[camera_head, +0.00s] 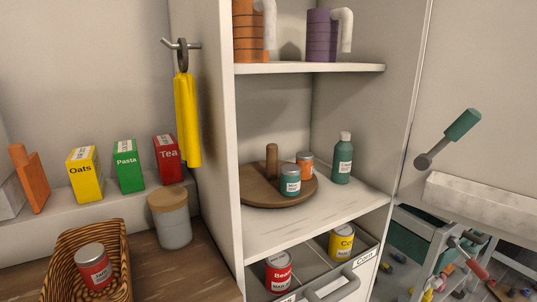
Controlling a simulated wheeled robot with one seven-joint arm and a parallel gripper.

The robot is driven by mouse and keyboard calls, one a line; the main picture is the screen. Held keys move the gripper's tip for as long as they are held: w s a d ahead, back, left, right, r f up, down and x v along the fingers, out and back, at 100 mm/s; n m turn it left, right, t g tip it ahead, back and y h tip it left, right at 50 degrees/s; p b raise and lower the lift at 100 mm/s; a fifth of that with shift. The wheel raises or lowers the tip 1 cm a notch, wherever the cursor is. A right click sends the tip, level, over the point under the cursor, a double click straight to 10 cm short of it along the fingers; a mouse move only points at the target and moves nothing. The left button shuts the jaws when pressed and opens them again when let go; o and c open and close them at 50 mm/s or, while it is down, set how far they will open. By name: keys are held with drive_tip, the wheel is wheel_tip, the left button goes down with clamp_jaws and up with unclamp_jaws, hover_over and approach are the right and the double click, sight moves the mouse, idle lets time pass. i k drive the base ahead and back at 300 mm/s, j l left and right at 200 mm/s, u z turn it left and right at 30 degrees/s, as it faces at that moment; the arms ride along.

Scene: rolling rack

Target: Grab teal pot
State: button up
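A small teal can with a white label (290,180) stands upright on a round wooden turntable (262,197) on the middle shelf of the white cabinet. It is at the front right of the turntable, right of the wooden centre post (272,161). An orange can (305,164) stands just behind it to the right. A teal bottle with a white cap (342,162) stands on the shelf itself, right of the turntable. No pot-shaped teal thing other than these shows. My gripper is not in view.
The cabinet's left side wall (205,130) and the upper shelf (310,68) bound the opening. Below is a drawer with cans and a grey handle (335,287). A teal-handled lever (462,124) juts out at right. A wicker basket (62,255) stands at lower left.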

sight(290, 175)
drive_tip(key=i+l, duration=0.4)
drive_tip(key=l, duration=0.15)
drive_tip(key=i+l+u, duration=0.1)
drive_tip(key=i+l, duration=0.35)
drive_tip(key=l, duration=0.1)
